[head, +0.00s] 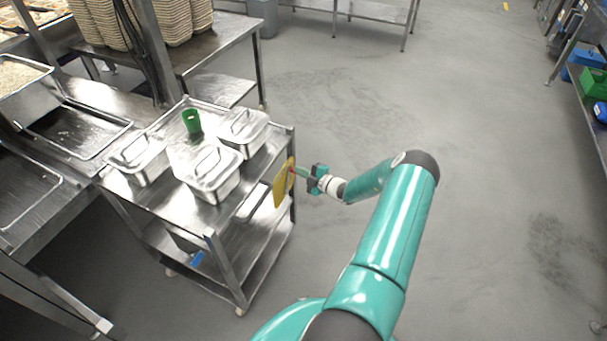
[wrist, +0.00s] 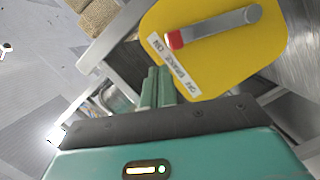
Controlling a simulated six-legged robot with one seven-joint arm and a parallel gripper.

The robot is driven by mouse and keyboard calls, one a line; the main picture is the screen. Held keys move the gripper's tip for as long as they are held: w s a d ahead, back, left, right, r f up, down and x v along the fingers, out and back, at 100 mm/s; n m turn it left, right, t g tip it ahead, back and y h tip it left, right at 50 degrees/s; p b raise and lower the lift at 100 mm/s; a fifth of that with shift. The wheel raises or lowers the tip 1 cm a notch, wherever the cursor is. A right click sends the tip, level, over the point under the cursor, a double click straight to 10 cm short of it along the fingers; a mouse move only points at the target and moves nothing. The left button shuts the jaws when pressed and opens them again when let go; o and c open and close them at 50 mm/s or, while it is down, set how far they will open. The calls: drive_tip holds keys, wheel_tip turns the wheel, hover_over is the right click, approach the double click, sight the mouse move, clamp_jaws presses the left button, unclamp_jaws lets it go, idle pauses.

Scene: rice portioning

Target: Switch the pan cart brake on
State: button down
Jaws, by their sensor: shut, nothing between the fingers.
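The pan cart (head: 225,264) is a steel trolley on casters at left centre in the head view. A yellow brake plate (head: 280,188) is at its right end, and it also fills the upper right of the wrist view (wrist: 215,65). A grey brake lever (wrist: 225,27) with a red tip (wrist: 175,40) lies across the plate, the tip near the plate's left edge. My gripper (head: 300,172) is beside the plate. Its fingers (wrist: 157,74) are together, empty, and appear just short of the label.
Several lidded steel pans (head: 210,174) and a green cup (head: 192,122) stand on the cart top. A steel counter (head: 92,92) with trays is to its left. Another table (head: 215,45) with stacked containers stands behind. The floor (head: 480,170) right of the cart is clear.

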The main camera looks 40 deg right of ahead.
drive_tip(key=s+d+r, duration=0.1)
drive_tip(key=s+d, duration=0.1)
drive_tip(key=s, duration=0.7)
drive_tip(key=shift+s+r, duration=0.15)
drive_tip(key=shift+r, duration=0.25)
drive_tip(key=shift+d, duration=0.1)
drive_tip(key=w+a+r+n+g+y, duration=0.25)
drive_tip(key=a+r+n+g, duration=0.35)
drive_tip(key=a+r+n, duration=0.7)
drive_tip(key=w+a+r+n+g+y, duration=0.25)
drive_tip(key=a+r+n+g, duration=0.35)
drive_tip(key=a+r+n, duration=0.75)
drive_tip(key=s+a+r+n+h, duration=0.2)
drive_tip(key=s+a+r+n, duration=0.3)
drive_tip(key=n, duration=0.5)
drive_tip(key=s+a+r+n+h, duration=0.3)
drive_tip(key=s+a+r+n, duration=0.2)
drive_tip(key=s+a+n, duration=0.2)
drive_tip(key=s+a+r+n+t+h, duration=0.1)
drive_tip(key=s+a+r+n+h, duration=0.1)
drive_tip(key=s+a+r+n, duration=0.3)
drive_tip(key=s+a+n, duration=0.1)
drive_tip(key=s+n, duration=0.3)
drive_tip(key=n, duration=0.5)
drive_tip(key=shift+r, duration=0.15)
